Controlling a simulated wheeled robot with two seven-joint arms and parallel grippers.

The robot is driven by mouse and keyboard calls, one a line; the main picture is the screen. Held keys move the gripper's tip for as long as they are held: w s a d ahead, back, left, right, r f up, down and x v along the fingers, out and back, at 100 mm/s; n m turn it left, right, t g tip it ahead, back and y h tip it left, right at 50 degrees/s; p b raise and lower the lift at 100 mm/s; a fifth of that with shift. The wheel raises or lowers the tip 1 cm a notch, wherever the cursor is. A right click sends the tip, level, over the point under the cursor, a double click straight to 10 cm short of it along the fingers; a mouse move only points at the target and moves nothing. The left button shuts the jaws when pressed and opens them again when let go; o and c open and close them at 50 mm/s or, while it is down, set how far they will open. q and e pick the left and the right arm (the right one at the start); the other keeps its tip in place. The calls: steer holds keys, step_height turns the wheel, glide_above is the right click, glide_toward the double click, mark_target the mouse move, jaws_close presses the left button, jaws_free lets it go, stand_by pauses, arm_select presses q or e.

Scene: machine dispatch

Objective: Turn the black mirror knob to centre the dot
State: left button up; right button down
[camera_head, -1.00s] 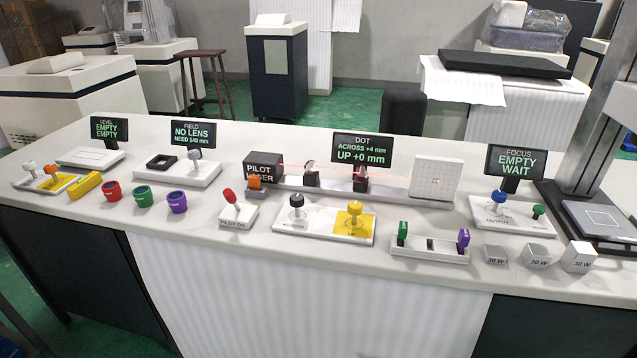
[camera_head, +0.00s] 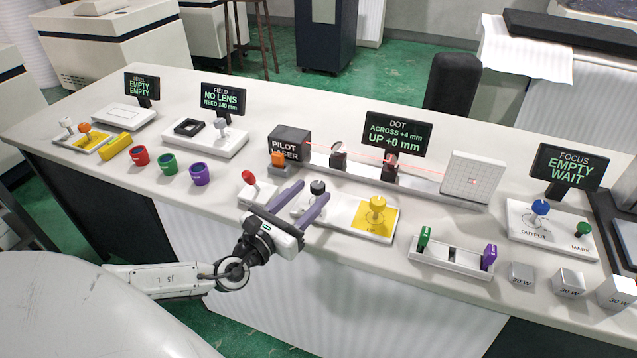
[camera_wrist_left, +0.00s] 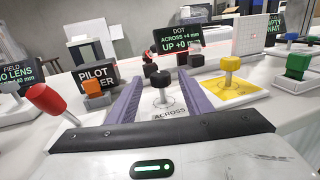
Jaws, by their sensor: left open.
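The black mirror knob (camera_head: 318,187) stands upright on the left half of a white and yellow base plate; it also shows in the left wrist view (camera_wrist_left: 160,79), above the word ACROSS. My left gripper (camera_head: 312,197) is open, its two purple fingers pointing at the knob. In the left wrist view the knob is between or just beyond the fingertips; contact cannot be told. The DOT screen (camera_head: 397,134) reads ACROSS +4 mm, UP +0 mm. A red dot shows on the white grid target (camera_head: 478,172), right of its middle. My right gripper is not in view.
The yellow knob (camera_head: 377,205) stands right of the black one on the same plate. A red switch (camera_head: 249,178) is close on the left. The pilot laser (camera_head: 290,144) and mirrors (camera_head: 338,156) stand behind. A tray (camera_head: 447,259) with green and purple pieces lies at the right.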

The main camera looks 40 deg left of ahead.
mark_target(314, 191)
arm_select(q)
steer(key=w, duration=0.3)
steer(key=shift+w, duration=0.55)
steer(key=c, duration=1.1)
steer(key=shift+o, duration=0.2)
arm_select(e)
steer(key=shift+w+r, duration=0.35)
arm_select(q)
steer(key=shift+n+y, duration=0.3)
